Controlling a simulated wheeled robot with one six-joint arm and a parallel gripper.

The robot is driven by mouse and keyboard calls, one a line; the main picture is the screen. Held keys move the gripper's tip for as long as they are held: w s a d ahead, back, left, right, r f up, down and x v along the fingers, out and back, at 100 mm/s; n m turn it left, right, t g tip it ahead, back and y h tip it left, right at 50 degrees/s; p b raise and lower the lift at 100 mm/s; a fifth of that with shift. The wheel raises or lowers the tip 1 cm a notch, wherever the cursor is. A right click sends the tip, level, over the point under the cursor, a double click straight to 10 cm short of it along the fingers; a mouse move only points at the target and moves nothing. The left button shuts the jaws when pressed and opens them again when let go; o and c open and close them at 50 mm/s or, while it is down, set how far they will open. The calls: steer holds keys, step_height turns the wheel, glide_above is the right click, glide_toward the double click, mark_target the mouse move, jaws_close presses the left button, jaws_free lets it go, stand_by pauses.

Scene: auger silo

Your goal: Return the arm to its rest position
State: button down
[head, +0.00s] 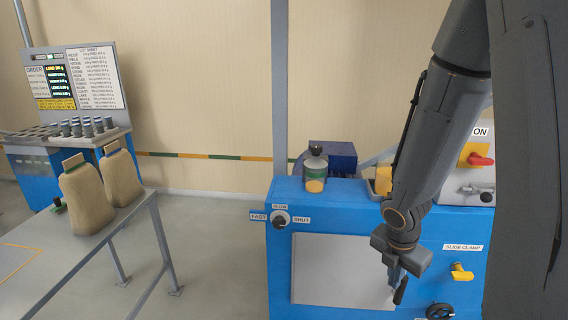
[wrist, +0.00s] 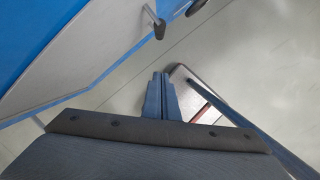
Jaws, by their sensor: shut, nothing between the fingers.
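My arm (head: 425,135) reaches down from the upper right in the head view, in front of the blue machine. My gripper (head: 394,284) hangs at its lower end, before the right edge of the grey front panel. In the wrist view my gripper (wrist: 161,78) shows its two fingers together, shut with nothing between them. Pale floor and a light plate (wrist: 195,85) lie beyond the fingertips. A dark handle end (head: 400,291) shows close beside my gripper in the head view; I cannot tell whether they touch.
The blue machine (head: 278,240) carries a knob (head: 281,218), a yellow slide clamp handle (head: 461,272) and a red switch (head: 480,159). A jar (head: 315,170) stands on top. Two tan sacks (head: 87,198) stand on the grey table (head: 40,245) at left. Floor between is clear.

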steer(key=s+a+m+y+b, duration=0.1)
steer(key=a+m+b, duration=0.4)
steer(key=m, duration=0.7)
steer(key=s+a+f+m+y+b, duration=0.1)
steer(key=a+m+b, duration=0.3)
steer(key=a+m, duration=0.4)
steer(key=s+m, duration=0.1)
steer(key=m, duration=0.3)
steer(key=shift+s+a+f+b, duration=0.15)
steer(key=shift+s+f+b, duration=0.05)
steer(key=shift+b, duration=0.15)
